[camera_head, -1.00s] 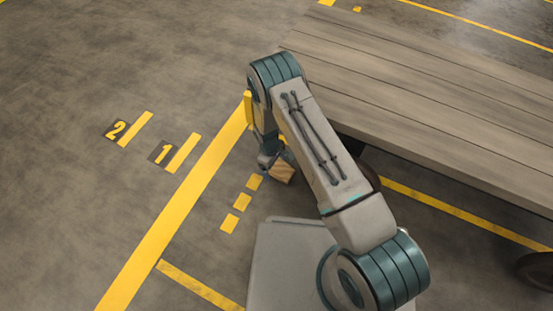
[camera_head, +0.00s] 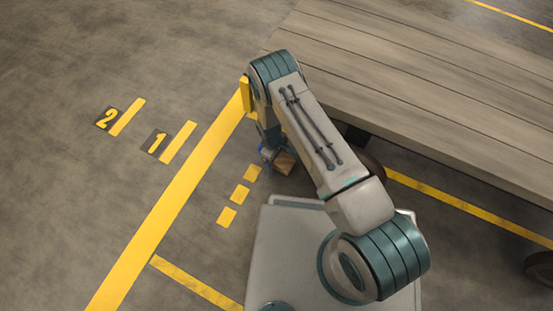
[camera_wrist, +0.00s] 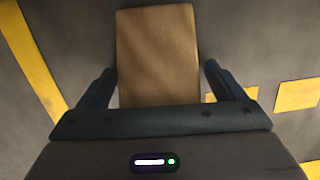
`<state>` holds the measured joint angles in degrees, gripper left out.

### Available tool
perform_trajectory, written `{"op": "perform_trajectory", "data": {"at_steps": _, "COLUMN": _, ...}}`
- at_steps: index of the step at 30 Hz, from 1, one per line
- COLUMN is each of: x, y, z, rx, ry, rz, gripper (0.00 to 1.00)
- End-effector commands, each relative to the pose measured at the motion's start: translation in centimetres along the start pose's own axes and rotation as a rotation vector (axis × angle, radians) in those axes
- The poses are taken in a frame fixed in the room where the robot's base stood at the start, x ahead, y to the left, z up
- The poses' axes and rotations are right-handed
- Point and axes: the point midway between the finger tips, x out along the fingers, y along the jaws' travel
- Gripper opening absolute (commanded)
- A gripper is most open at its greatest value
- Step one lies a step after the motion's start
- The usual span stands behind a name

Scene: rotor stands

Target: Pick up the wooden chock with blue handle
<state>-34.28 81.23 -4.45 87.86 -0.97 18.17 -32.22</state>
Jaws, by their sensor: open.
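The wooden chock (camera_head: 285,161) is a small brown block on the floor beside the wagon, partly hidden by my arm. A small blue spot shows at its left, but I cannot tell whether it is the handle. In the wrist view the chock's flat wooden face (camera_wrist: 158,40) fills the space between my fingers, and no blue handle shows. My gripper (camera_wrist: 158,75) is open, with one dark finger on each side of the block. A narrow gap shows on each side near the fingertips. In the head view my gripper (camera_head: 268,156) is mostly hidden at the chock.
A large plank-topped wagon (camera_head: 400,85) stands to the right, its deck edge close to my arm. A dark wheel (camera_head: 538,268) shows at the lower right. A yellow line (camera_head: 165,210) and the numbered marks (camera_head: 160,143) lie on open concrete floor to the left.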

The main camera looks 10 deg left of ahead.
Motion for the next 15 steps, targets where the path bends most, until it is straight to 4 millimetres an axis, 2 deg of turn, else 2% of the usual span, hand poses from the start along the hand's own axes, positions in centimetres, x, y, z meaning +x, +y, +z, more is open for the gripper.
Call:
{"op": "perform_trajectory", "data": {"at_steps": 4, "x": -0.10, "y": 0.07, "z": 0.02, "rx": 0.001, "ry": 0.000, "rz": 0.000, "gripper": 0.89}}
{"op": "perform_trajectory", "data": {"at_steps": 5, "x": -0.10, "y": 0.07, "z": 0.02, "rx": 0.001, "ry": 0.000, "rz": 0.000, "gripper": 0.86}}
{"op": "perform_trajectory", "data": {"at_steps": 10, "x": -0.11, "y": 0.06, "z": 0.02, "rx": 0.001, "ry": 0.000, "rz": 0.000, "gripper": 0.39}}
{"op": "perform_trajectory", "data": {"at_steps": 12, "x": -0.15, "y": 0.08, "z": 0.00, "rx": 0.001, "ry": 0.001, "rz": 0.000, "gripper": 0.32}}
{"op": "perform_trajectory", "data": {"at_steps": 15, "x": -0.15, "y": 0.07, "z": -0.01, "rx": 0.001, "ry": 0.001, "rz": 0.000, "gripper": 0.32}}
